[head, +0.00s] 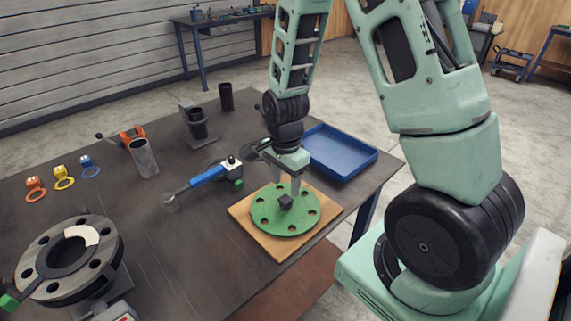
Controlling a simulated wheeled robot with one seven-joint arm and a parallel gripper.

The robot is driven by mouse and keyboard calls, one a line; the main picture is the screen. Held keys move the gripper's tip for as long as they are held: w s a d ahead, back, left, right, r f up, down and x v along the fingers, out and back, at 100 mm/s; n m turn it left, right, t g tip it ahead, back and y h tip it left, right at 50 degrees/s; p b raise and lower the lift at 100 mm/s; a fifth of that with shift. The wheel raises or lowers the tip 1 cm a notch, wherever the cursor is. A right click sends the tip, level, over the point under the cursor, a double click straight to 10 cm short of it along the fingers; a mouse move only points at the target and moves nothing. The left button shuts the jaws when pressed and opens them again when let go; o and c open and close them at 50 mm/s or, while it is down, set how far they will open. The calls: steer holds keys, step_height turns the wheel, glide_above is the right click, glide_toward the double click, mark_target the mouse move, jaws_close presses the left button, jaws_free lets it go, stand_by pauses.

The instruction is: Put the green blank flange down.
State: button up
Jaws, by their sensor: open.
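The green blank flange (267,220) is a round green disc with several bolt holes and a small dark block-shaped handle (286,201) at its middle. It lies flat on a square wooden board (240,210) near the table's right front edge. My gripper (286,190) points down over the middle of the flange. Its two pale fingers are apart, one to either side of the handle. Whether the fingers touch the handle is too small to tell.
A blue tray (340,153) stands behind and right of the board. A blue-handled tool (206,176) lies to the left. A dark flanged pipe (66,262) stands at front left. Dark cylinders (226,97) and coloured tags (62,177) sit farther back on the table.

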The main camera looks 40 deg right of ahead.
mark_target(286, 199)
step_height(286, 199, up, 6)
steer(key=s+a+r+n, duration=0.2)
steer(key=a+n, duration=0.3)
steer(key=a, duration=0.2)
steer(key=s+a+r+n, duration=0.3)
steer(key=a+n, duration=0.2)
steer(key=a, duration=0.1)
steer(key=s+a+r+n, duration=0.3)
steer(key=s+a+n, duration=0.6)
steer(key=s+n, duration=0.3)
steer(key=n, duration=0.3)
steer(key=shift+s+a+y, duration=0.3)
steer(key=shift+s, duration=0.1)
